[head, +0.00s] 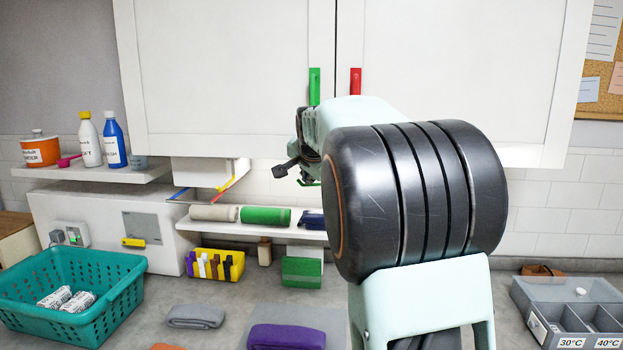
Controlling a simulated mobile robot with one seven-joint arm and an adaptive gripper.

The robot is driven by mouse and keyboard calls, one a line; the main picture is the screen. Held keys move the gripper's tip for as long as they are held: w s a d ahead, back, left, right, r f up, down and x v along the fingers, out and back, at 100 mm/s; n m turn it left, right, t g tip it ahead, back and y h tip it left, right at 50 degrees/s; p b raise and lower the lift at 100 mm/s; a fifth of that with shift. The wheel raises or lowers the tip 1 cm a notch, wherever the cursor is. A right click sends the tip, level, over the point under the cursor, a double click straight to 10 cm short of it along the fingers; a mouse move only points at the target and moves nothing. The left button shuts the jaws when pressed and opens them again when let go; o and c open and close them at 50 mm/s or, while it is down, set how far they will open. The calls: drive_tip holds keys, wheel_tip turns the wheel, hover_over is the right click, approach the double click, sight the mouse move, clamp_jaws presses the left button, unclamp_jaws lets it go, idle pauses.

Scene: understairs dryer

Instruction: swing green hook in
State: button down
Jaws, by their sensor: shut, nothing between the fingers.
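Under the wall cabinet, a white box (205,171) carries thin coloured bars: a blue one (180,193), a yellow one (227,184) and a red one (221,197). I cannot clearly make out a green hook among them. A thin green piece (309,184) shows just below my gripper, and I cannot tell whether it is the hook. My gripper (281,171) is shut and empty, to the right of the white box and in front of the tiled wall. My arm hides what lies behind it.
The cabinet has a green handle (314,86) and a red handle (355,82). A shelf (275,228) with rolled cloths runs below my gripper. A teal basket (125,285) stands at left, folded cloths (196,316) lie on the counter, and a grey divided box (575,290) stands at right.

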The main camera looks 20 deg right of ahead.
drive_tip(key=shift+w, duration=0.1)
drive_tip(key=shift+d, duration=0.1)
drive_tip(key=shift+s+d, duration=0.25)
drive_tip(key=shift+d, duration=0.45)
drive_tip(key=v, duration=1.2)
drive_tip(key=shift+a, duration=0.1)
